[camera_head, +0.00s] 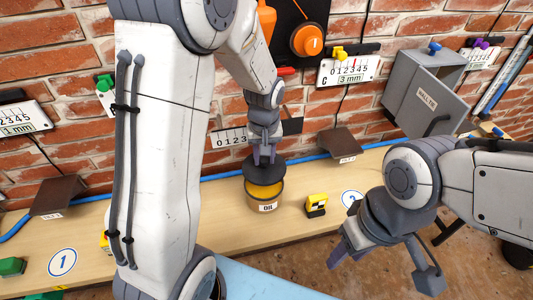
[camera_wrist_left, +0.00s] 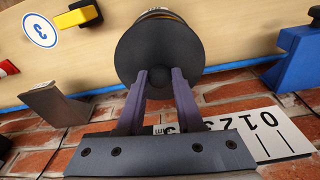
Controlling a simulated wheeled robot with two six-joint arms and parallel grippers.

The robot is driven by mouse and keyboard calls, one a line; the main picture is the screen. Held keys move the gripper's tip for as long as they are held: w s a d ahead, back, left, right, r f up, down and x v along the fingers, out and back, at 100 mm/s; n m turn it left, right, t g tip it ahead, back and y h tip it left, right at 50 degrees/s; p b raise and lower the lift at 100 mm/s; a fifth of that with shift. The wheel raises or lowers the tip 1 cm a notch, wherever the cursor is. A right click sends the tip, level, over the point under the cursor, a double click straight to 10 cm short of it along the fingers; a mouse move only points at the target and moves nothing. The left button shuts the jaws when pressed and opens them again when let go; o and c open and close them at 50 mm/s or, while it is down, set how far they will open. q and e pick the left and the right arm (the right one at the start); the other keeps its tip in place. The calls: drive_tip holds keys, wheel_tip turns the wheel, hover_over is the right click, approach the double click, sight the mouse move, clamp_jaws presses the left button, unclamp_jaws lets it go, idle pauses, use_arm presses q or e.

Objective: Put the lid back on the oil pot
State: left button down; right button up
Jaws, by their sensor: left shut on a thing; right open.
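The oil pot (camera_head: 267,201) is a tan round pot labelled OIL, standing upright on the bench with yellow oil showing inside. My left gripper (camera_head: 264,157) is shut on the knob of the dark round lid (camera_head: 274,172), above and slightly behind the pot's opening. The front of the opening is uncovered. In the left wrist view, the purple fingers (camera_wrist_left: 160,76) hold the knob, and the lid (camera_wrist_left: 160,48) hides most of the pot (camera_wrist_left: 160,13). My right gripper (camera_head: 348,254) is open and empty, in front of the bench at the right.
Brown sloped stands (camera_head: 341,142) and (camera_head: 58,194) are along the brick wall. A grey box (camera_head: 425,98) is at the right. Gauge plates hang behind.

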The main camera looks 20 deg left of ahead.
sight(264, 167)
use_arm(q)
wheel_tip(264, 167, down, 4)
drive_tip(key=b, duration=0.3)
drive_tip(key=shift+a+f, duration=0.1)
drive_tip(key=shift+f, duration=0.05)
drive_tip(key=shift+f+b, duration=0.65)
drive_tip(key=shift+f, duration=0.05)
idle(0.6)
drive_tip(key=shift+f, duration=0.15)
idle(0.5)
idle(0.7)
unclamp_jaws()
idle(0.4)
